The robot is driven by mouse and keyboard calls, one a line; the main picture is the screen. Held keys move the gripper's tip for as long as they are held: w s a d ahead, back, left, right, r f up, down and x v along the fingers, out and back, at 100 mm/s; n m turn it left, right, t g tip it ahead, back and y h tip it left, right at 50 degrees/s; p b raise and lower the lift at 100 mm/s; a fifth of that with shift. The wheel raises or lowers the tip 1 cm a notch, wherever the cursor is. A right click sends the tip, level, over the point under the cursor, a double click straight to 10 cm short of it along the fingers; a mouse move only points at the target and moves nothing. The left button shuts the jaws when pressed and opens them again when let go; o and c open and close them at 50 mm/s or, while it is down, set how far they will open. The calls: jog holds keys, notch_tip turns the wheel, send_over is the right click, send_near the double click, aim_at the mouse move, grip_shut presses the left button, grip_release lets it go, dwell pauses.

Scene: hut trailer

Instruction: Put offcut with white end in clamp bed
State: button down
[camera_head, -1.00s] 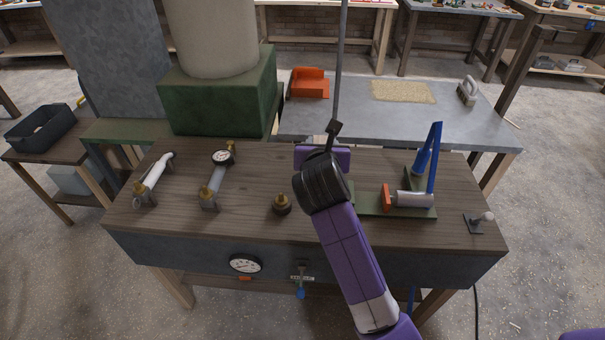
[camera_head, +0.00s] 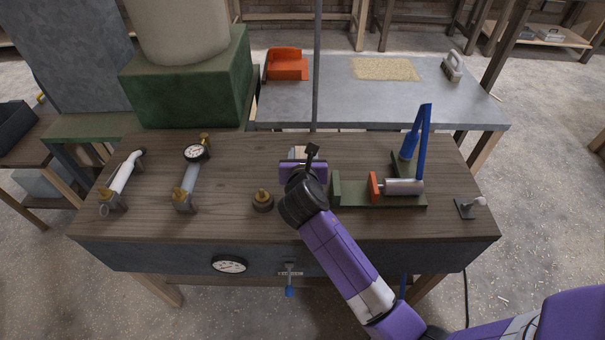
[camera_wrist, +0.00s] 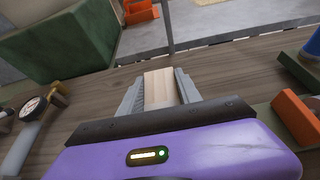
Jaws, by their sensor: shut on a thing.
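My gripper (camera_head: 303,168) is over the wooden bench, just left of the clamp. In the wrist view its grey fingers are shut on a pale wood offcut (camera_wrist: 160,88) that lies between them. In the head view only a small pale part of the offcut (camera_head: 297,152) shows behind the gripper. I cannot tell whether an end is white. The green clamp bed (camera_head: 350,200) lies to the right of my gripper. It has an upright green stop at its left end, an orange jaw (camera_head: 375,186), a grey cylinder and a tall blue lever. The bed between stop and jaw looks empty.
A brass fitting (camera_head: 262,201) stands close left of my gripper. A small plate with a knob (camera_head: 470,207) is at the bench's right. A metal table (camera_head: 390,100) stands behind, beyond a thin upright pole (camera_head: 316,80).

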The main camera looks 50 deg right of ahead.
jog(key=shift+f+b, duration=0.5)
jog(key=shift+f, duration=3.05)
jog(key=shift+f, duration=0.15)
jog(key=c, duration=0.8)
grip_release()
jog(key=shift+c, duration=0.2)
